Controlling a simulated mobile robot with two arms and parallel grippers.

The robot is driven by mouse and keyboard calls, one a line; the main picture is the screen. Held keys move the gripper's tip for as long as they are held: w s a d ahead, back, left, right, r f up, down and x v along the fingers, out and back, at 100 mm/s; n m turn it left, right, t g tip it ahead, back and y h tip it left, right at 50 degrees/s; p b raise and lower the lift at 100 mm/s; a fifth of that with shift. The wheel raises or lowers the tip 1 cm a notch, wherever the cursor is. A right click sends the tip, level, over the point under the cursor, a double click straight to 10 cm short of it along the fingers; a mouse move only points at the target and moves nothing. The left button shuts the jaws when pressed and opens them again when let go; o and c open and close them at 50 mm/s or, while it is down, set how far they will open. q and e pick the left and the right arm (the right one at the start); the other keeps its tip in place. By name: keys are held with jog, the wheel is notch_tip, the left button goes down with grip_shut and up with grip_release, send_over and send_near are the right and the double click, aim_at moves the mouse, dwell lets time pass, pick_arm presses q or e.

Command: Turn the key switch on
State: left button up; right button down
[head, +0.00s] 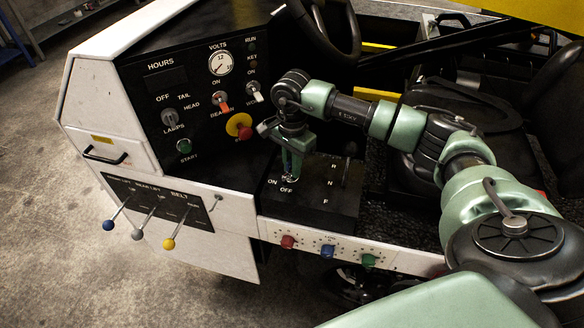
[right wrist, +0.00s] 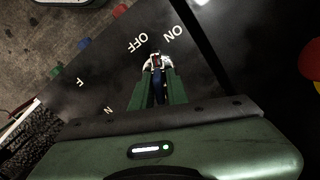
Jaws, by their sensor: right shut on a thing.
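The key switch (right wrist: 155,62) sits on the black console panel (head: 322,211), beside the white ON and OFF lettering. In the right wrist view it shows between the fingertips as a small metal piece with a reddish-brown part. My right gripper (head: 290,177) points down over it from above and is shut on the key. It also shows in the right wrist view (right wrist: 158,75), with its two green fingers on either side of the key. The fingers hide most of the key in the head view. My left gripper is not in view.
A red and yellow emergency button (head: 239,126) is close left of my right gripper. A gear lever (head: 347,163) stands just right of it. A steering wheel (head: 337,35) is behind. Belt levers (head: 146,222) stick out at lower left.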

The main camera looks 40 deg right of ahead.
jog(key=shift+m+b, duration=0.9)
jog(key=shift+m, duration=1)
jog(key=shift+s+m+b, duration=0.1)
jog(key=shift+m+b, duration=0.2)
jog(key=shift+m, duration=1.3)
jog(key=c, duration=1.4)
grip_release()
jog(key=shift+r, duration=0.1)
notch_tip(320, 180, up, 8)
jog(key=shift+f+b, duration=0.15)
jog(key=shift+b, duration=0.8)
